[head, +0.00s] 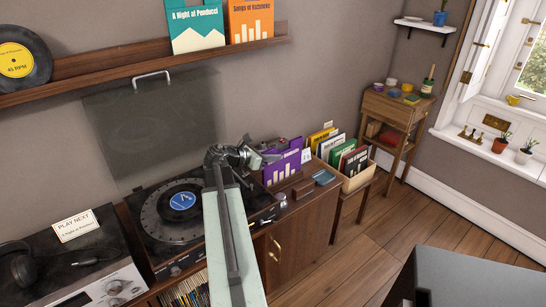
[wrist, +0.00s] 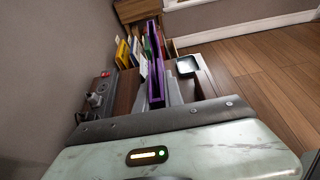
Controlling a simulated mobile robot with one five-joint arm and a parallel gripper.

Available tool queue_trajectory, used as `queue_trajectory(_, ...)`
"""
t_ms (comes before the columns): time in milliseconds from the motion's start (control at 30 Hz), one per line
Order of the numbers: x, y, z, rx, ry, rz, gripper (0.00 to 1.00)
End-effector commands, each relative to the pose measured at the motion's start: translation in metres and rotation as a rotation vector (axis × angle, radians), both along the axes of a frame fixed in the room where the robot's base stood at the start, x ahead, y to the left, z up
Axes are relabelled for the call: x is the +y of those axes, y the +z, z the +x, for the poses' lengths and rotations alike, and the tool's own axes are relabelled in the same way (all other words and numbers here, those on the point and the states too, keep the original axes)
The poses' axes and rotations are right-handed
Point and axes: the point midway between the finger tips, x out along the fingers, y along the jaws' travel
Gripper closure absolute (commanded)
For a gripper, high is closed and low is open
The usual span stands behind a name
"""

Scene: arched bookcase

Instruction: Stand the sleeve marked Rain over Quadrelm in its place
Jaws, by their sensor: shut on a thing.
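My gripper (head: 262,158) is shut on a purple sleeve (head: 284,168) with pale bars, and its title is too small to read surely. The sleeve stands upright over the cabinet top, right of the record player. In the wrist view the purple sleeve (wrist: 154,62) shows edge-on, in front of the jaws. I cannot tell whether its lower edge touches the cabinet. A wooden crate (head: 357,181) of upright sleeves, yellow, white, green, red and black, stands beyond it. A wall ledge (head: 130,72) holds a teal-and-white sleeve (head: 195,27) and an orange sleeve (head: 250,20).
The record player (head: 158,222) has its clear lid raised and a blue-labelled record on it. A "Play next" card (head: 75,226) stands on the left unit. A side table (head: 392,108) with small pots stands behind.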

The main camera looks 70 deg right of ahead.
Motion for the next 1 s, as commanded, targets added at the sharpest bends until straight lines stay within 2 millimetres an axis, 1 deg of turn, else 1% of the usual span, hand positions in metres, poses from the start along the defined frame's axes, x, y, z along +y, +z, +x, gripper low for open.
queue_trajectory(367,0.000,-0.011,0.000,0.000,0.000,0.000,1.00)
queue_trajectory(400,0.000,-0.010,0.000,0.000,0.000,0.000,0.79)
queue_trajectory(467,0.000,-0.009,0.000,0.000,0.000,0.000,0.63)
queue_trajectory(800,0.000,-0.007,0.000,0.000,-0.001,0.000,0.62)
queue_trajectory(867,0.000,-0.001,0.000,0.000,-0.001,0.000,0.62)
queue_trajectory(967,0.000,0.016,-0.001,0.000,-0.001,0.000,0.62)
queue_trajectory(1000,0.000,0.026,-0.001,0.000,-0.001,0.000,0.62)
